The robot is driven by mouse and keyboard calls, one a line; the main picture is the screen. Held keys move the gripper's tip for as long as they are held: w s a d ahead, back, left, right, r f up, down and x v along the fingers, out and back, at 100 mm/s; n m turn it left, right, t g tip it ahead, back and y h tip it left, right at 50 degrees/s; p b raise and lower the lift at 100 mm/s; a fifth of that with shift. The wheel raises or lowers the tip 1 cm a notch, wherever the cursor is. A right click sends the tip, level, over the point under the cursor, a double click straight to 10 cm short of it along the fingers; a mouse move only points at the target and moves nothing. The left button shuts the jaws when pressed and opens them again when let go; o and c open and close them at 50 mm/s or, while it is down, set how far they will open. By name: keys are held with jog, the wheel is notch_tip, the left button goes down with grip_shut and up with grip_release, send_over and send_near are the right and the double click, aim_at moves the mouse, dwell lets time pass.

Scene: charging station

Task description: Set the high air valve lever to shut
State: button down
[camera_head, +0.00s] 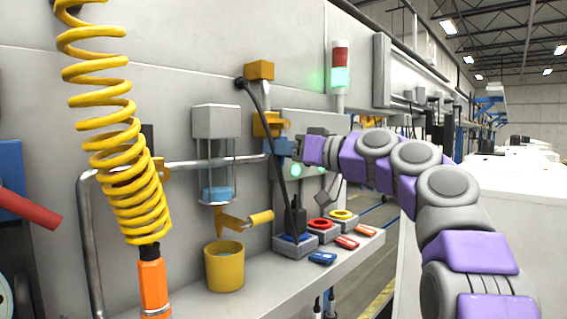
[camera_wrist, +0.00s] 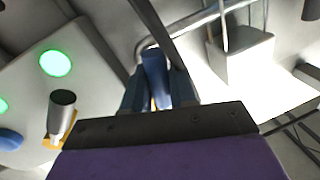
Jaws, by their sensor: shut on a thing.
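The high air valve lever appears to be the blue handle (camera_head: 276,147) below an orange block (camera_head: 268,124) at the right end of the silver pipe, on the grey wall. My gripper (camera_head: 290,148) reaches it from the right. In the wrist view, my gripper (camera_wrist: 158,88) has its two dark fingers closed on either side of the blue handle (camera_wrist: 154,66), next to the bent pipe. The fingers hide part of the handle. I cannot read the valve's position.
A black cable (camera_head: 262,110) hangs close in front of the pipe and crosses near the fingers in the wrist view. A yellow coiled hose (camera_head: 110,120) hangs at left. A shelf (camera_head: 270,275) below holds a yellow cup (camera_head: 224,267) and several coloured connectors.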

jog(key=m, duration=0.1)
jog(key=s+a+m+b, duration=0.1)
jog(key=m, duration=0.1)
jog(key=shift+r+t, duration=0.1)
jog(key=shift+t, duration=0.2)
jog(key=shift+s+a+r+m+t+p, duration=0.3)
jog(key=shift+r+m+t+p, duration=0.35)
jog(key=shift+m+p, duration=1.25)
jog(key=shift+s+a+r+m+t+p, duration=0.25)
jog(key=shift+s+r+m+t+p, duration=0.4)
jog(key=shift+m, duration=2.3)
jog(key=shift+s+a+r+m+t+p, duration=0.1)
jog(key=shift+a+r+m+t+p, duration=0.25)
jog(key=shift+r+m+p, duration=1.5)
jog(key=shift+d+f+m+b, duration=0.1)
jog(key=shift+f+m+b, duration=0.35)
jog(key=shift+f+m, duration=0.4)
jog(key=c, duration=1.4)
grip_release()
jog(key=o, duration=0.4)
jog(key=shift+w, duration=0.2)
jog(key=shift+c, duration=0.2)
